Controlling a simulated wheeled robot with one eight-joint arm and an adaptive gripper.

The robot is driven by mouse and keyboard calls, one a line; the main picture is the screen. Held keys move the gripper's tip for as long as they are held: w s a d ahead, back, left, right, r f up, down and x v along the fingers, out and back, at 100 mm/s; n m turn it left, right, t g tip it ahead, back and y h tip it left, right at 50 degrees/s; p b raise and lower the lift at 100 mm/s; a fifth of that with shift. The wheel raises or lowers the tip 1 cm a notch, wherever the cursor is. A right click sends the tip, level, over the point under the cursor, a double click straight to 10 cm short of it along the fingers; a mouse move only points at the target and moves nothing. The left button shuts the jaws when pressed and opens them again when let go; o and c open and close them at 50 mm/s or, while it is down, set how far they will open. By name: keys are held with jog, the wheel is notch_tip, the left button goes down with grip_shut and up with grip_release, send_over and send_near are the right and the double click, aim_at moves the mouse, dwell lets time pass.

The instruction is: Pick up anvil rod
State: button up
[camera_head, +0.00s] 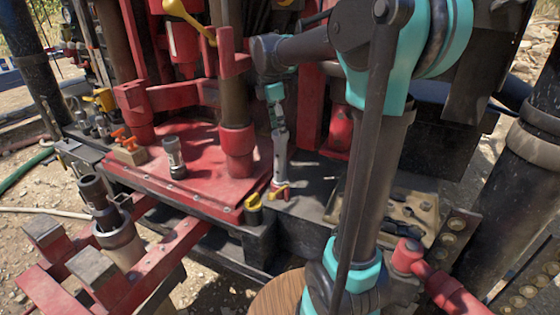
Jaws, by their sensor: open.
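No part is plainly marked as the anvil rod. A short upright cylinder (174,158), dark with a silver band, stands on the red deck plate (215,185) and may be it. My arm rises at the right and reaches left across the top. My gripper (279,128) hangs down right of the red post, to the right of and apart from that cylinder. Its fingers are small and hard to make out, but it is open. A pale grey tube (280,160) with red and yellow parts at its foot stands just below it; I cannot tell whether they touch.
Red posts (237,120) rise between my gripper and the cylinder. A wooden block with orange parts (130,153) lies left of it. Dark tubes stand in a holder (118,238) at the lower left. The plate's front is clear.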

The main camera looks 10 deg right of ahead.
aim_at(282, 149)
jog(key=f, duration=0.3)
jog(key=d+f, duration=0.1)
jog(key=f, duration=0.5)
jog(key=shift+d+f, duration=0.15)
jog(key=shift+c, duration=0.5)
grip_shut()
